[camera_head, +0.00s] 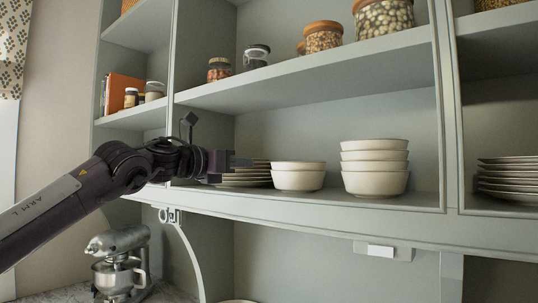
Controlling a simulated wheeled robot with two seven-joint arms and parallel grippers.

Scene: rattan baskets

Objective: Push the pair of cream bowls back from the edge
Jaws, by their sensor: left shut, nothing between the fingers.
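The pair of cream bowls (298,178), one nested in the other, stands on the middle shelf (330,201) near its front edge. My left gripper (243,162) is shut and empty, just left of the pair at about the height of its rim. A small gap shows between the fingertips and the bowls in the picture; the depth between them is hard to tell. My right gripper is out of view.
A taller stack of cream bowls (375,170) stands right of the pair. A plate stack (247,178) is partly hidden behind my left gripper. More plates (510,180) stand past the upright divider (449,110). Jars (323,37) line the shelf above.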

